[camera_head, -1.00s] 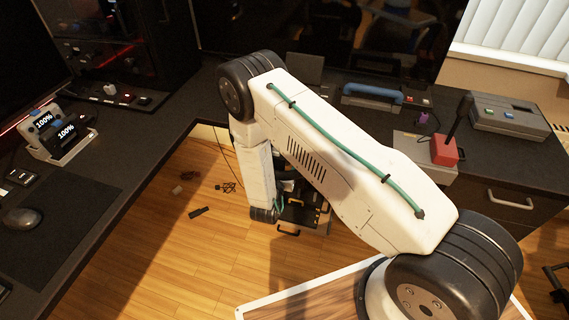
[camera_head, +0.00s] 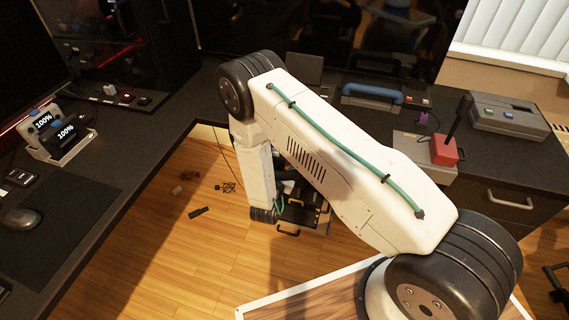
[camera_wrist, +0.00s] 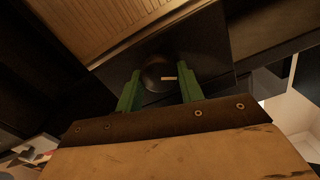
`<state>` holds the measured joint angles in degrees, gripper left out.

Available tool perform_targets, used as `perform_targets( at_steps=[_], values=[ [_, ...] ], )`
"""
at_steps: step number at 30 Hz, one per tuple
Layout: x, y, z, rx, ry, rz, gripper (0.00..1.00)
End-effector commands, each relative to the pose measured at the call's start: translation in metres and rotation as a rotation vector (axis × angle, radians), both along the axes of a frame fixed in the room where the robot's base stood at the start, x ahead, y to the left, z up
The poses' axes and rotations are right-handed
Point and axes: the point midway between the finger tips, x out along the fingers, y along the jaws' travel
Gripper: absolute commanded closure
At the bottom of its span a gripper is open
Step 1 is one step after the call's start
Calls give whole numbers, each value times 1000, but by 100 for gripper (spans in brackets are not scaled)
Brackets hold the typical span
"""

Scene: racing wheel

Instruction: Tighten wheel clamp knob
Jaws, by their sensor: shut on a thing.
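In the wrist view, a round dark knob (camera_wrist: 158,73) with a short pale mark sits between the two green fingers of my gripper (camera_wrist: 159,88). The fingers are shut on the knob, one on its left and one on its right. Behind the knob is a flat dark panel (camera_wrist: 205,50). In the head view my arm reaches down past the desk edge, and my gripper and the knob cannot be made out there. No racing wheel can be clearly seen in either view.
A dark desk (camera_head: 155,130) runs along the left and back. Small items lie on the wooden floor (camera_head: 185,245).

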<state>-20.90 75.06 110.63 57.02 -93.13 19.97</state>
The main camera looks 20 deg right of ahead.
Motion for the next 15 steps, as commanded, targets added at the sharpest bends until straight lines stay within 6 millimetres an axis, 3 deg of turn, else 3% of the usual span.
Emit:
perform_targets(
  at_steps=[15],
  values=[
    [-2,-2,-2,395,-285,-1,85]
  ],
)
